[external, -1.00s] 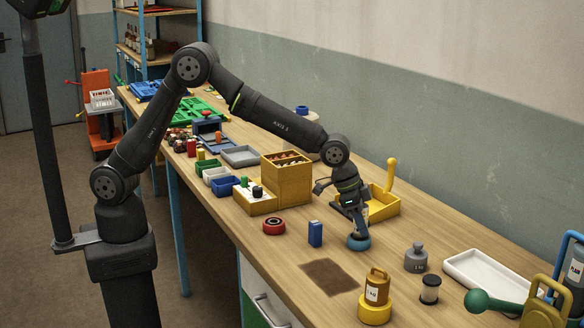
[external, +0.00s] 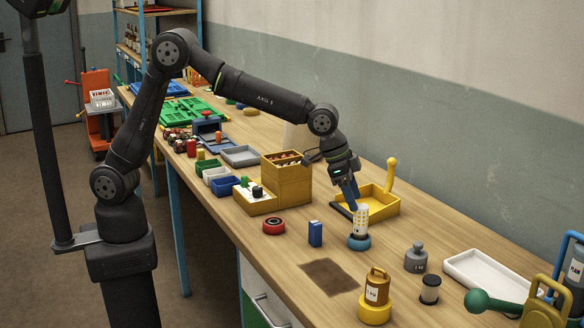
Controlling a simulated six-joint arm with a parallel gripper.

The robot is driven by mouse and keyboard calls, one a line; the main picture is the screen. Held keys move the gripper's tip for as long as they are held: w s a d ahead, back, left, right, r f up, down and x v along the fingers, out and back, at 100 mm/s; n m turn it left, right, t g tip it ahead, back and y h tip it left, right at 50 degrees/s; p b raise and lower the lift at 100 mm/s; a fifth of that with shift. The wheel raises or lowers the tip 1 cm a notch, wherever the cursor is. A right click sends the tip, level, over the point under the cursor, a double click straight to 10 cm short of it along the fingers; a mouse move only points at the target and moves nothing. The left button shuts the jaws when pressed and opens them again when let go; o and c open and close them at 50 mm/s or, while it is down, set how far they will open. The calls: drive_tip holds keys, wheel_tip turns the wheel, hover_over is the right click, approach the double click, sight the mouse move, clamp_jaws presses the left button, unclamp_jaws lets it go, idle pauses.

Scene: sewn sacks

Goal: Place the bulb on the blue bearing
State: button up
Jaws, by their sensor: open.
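The bulb (external: 361,220), a pale upright cylinder with a faint yellowish pattern, stands on the blue bearing (external: 359,243) on the bench. The bearing is a low blue ring lying flat, and the bulb's lower end meets its top. My gripper (external: 349,206) is open and empty, just up and left of the bulb in the picture. I cannot tell whether a finger still touches the bulb. The far side of the bulb is hidden.
A yellow tray (external: 384,213) with an upright handle lies just behind the bulb. A blue block (external: 315,233) and a red bearing (external: 273,226) stand to the left. A grey weight (external: 415,258) stands right. A brown patch (external: 330,277) of bench in front is clear.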

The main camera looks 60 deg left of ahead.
sight(362, 206)
drive_tip(key=v, duration=0.4)
drive_tip(key=shift+f, duration=0.1)
drive_tip(key=x, duration=1.2)
drive_tip(key=shift+w+r, duration=0.1)
drive_tip(key=shift+r, duration=1.4)
drive_tip(key=shift+o, duration=0.3)
